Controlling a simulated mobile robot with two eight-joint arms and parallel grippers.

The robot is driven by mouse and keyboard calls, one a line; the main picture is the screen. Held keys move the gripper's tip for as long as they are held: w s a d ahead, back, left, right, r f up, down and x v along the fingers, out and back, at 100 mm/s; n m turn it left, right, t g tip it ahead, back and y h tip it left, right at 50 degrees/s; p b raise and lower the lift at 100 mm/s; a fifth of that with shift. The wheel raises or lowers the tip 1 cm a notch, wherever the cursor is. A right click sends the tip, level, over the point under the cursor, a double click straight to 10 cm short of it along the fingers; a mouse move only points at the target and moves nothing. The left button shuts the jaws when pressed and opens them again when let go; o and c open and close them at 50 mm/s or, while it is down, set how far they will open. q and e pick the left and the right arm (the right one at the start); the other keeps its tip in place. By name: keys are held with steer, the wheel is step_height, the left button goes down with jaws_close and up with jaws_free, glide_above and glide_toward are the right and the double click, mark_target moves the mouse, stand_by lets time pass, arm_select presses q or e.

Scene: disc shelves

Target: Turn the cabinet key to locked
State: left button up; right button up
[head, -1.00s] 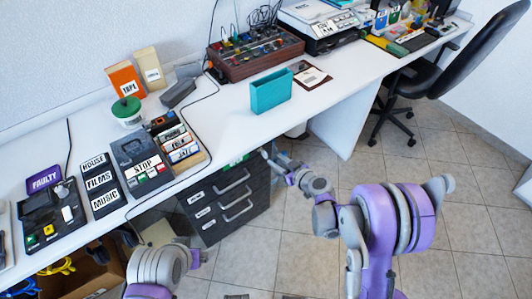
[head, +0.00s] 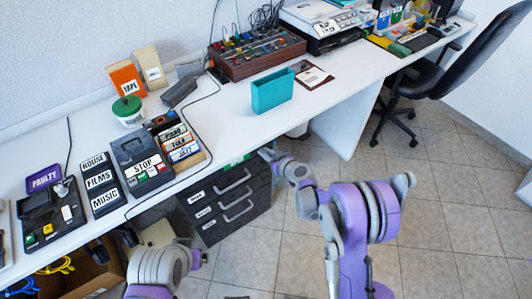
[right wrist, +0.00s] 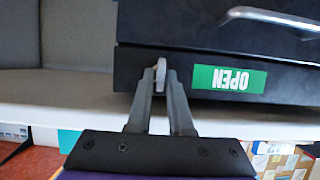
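The black drawer cabinet (head: 232,203) stands under the white desk; its top front edge also shows in the right wrist view (right wrist: 220,38). A green label reading OPEN (right wrist: 229,79) is on its front, upside down in the right wrist view. A small pale grey key (right wrist: 160,75) stands out beside the label. The fingertips of my right gripper (right wrist: 161,80) are on both sides of the key and appear closed on it. In the head view my right gripper (head: 268,153) is at the cabinet's upper right corner, small and partly hidden. My left arm shows at the lower left, but its gripper does not.
The desk (head: 235,122) overhangs the cabinet. On it are a teal bin (head: 272,92), a mixer (head: 255,55) and several labelled boxes. A cardboard box (head: 90,272) is under the desk at left. An office chair (head: 440,80) stands at right; the floor (head: 420,190) is mostly clear.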

jaws_close()
steer(key=m+b, duration=0.1)
steer(key=m+g+y, duration=0.1)
steer(key=shift+w+d+f+m+y+b, duration=0.1)
steer(key=shift+d+f+m+y+b, duration=0.05)
steer(key=shift+d+m+y+b, duration=0.2)
steer(key=shift+w+d+f+m+y+b, duration=0.15)
steer(key=shift+m+y+b, duration=0.75)
steer(key=shift+m+b, duration=0.65)
steer(key=shift+a+f+m+y+b, duration=0.15)
steer(key=shift+m+y+b, duration=0.85)
steer(key=shift+m, duration=1)
steer(key=shift+w+d+f+m+y+b, duration=0.15)
steer(key=shift+m+y+b, duration=0.7)
steer(key=shift+m+b, duration=0.7)
steer(key=shift+s+m, duration=0.1)
steer(key=shift+m, duration=0.25)
